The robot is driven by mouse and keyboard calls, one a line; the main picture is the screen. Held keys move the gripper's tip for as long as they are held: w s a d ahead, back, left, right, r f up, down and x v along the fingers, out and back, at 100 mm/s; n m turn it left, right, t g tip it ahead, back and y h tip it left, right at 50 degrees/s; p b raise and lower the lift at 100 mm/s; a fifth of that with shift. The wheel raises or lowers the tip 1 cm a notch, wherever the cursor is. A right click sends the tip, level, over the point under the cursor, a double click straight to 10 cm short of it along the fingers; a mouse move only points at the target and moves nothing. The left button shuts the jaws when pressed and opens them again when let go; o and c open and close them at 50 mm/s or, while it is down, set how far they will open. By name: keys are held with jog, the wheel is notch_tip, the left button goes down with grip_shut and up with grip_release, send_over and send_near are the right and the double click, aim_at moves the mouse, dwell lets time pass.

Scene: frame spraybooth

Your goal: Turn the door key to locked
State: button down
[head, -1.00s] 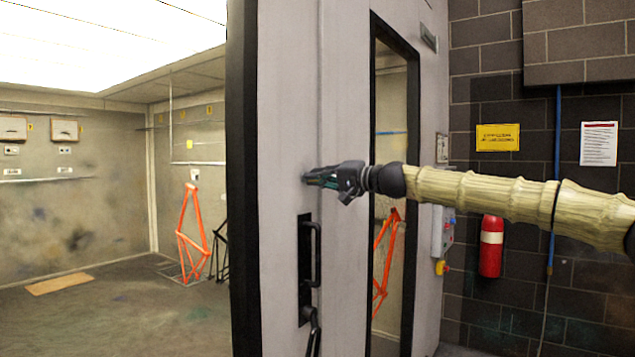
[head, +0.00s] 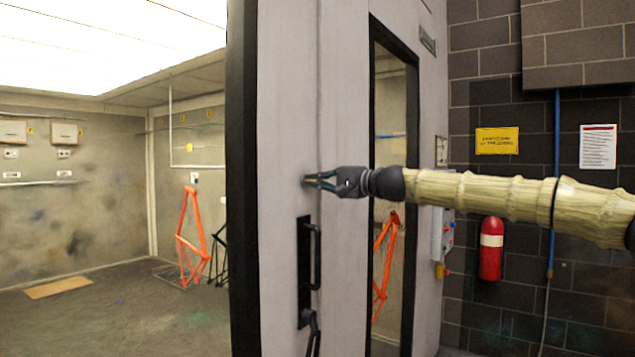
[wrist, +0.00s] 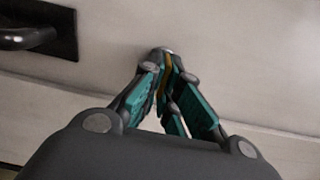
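The door key (wrist: 166,72) shows in the wrist view as a thin brass-coloured strip between my fingertips. Its head is mostly covered by the fingers. A small silver lock face (wrist: 165,50) shows just beyond the tips, on the pale door. My gripper (head: 307,181) reaches in from the right in the head view, its tips at the door face a little above the black handle. In the wrist view the fingers of my gripper (wrist: 167,62) close together on the key. The key's exact angle is hard to tell.
The black pull handle (head: 316,256) on its plate sits just below my gripper, and also shows at upper left in the wrist view (wrist: 30,36). The door (head: 285,110) has a narrow window. Left lies the booth with an orange frame (head: 182,240); right hangs a fire extinguisher (head: 491,248).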

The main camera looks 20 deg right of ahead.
jog(key=shift+d, duration=0.1)
jog(key=c, duration=1.7)
grip_release()
jog(key=shift+o, duration=0.2)
jog(key=shift+s, duration=0.1)
jog(key=v, duration=1.2)
jog(key=shift+d, duration=0.15)
